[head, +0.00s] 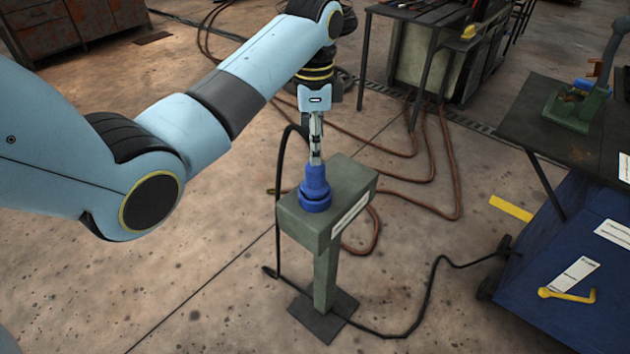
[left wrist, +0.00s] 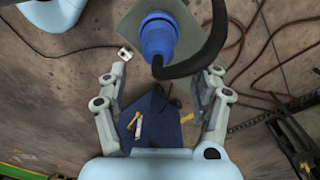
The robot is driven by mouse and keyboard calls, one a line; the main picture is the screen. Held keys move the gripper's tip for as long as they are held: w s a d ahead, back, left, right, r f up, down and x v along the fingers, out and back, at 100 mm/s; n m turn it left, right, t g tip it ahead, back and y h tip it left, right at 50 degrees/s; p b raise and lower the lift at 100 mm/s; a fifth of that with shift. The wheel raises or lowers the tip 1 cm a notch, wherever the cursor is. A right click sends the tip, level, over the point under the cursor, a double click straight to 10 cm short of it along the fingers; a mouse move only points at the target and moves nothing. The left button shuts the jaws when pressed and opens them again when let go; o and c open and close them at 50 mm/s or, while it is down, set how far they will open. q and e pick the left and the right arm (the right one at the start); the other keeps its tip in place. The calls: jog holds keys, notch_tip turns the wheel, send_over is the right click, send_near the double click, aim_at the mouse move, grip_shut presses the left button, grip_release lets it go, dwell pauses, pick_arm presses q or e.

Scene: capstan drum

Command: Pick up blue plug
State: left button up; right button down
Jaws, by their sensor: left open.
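The blue plug (head: 315,180) stands upright at a blue socket (head: 313,203) on top of a grey-green pedestal (head: 345,185). It also shows near the top of the left wrist view (left wrist: 158,38), with a thick black cable (left wrist: 208,50) curving off it. My left gripper (head: 316,158) points down just above the plug in the head view. In the left wrist view its two fingers are spread wide (left wrist: 160,88), with the plug beyond the tips and nothing between them. Whether a finger touches the plug cannot be told. My right gripper is not in view.
The black cable (head: 279,215) hangs beside the pedestal and runs along the floor. A dark bench with a blue lower cabinet (head: 560,260) stands at the right, with a yellow crank handle (head: 567,295) on it. Reddish hoses (head: 430,160) lie behind the pedestal.

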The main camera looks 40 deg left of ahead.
aim_at(315, 172)
pick_arm(q)
jog(key=f, duration=0.8)
jog(key=shift+d+f+b, duration=0.15)
jog(key=shift+d+b, duration=0.05)
jog(key=shift+b, duration=0.1)
jog(key=shift+c, duration=0.4)
grip_shut()
